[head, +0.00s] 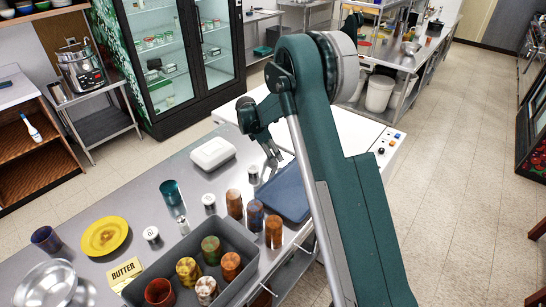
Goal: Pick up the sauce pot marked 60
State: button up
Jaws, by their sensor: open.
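Small metal pots with white tops stand on the steel counter (195,170): one at the front left (152,238), one in the middle (209,205) and one farther back (253,175). Marks on the tops are too small to read, so I cannot tell which is marked 60. My gripper (273,157) is open and appears empty, above the far part of the counter, to the right of the back pot. My arm hides part of the counter on the right.
A grey bin (238,232) holds several coloured cups. Amber and blue cups stand beside a dark blue tray (290,203). A white container (212,153), teal cup (172,193), small shaker (183,226), yellow plate (104,236) and butter box (124,273) stand on the counter.

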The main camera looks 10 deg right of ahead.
jog(key=c, duration=1)
jog(key=shift+r, duration=0.15)
jog(key=shift+r, duration=4.9)
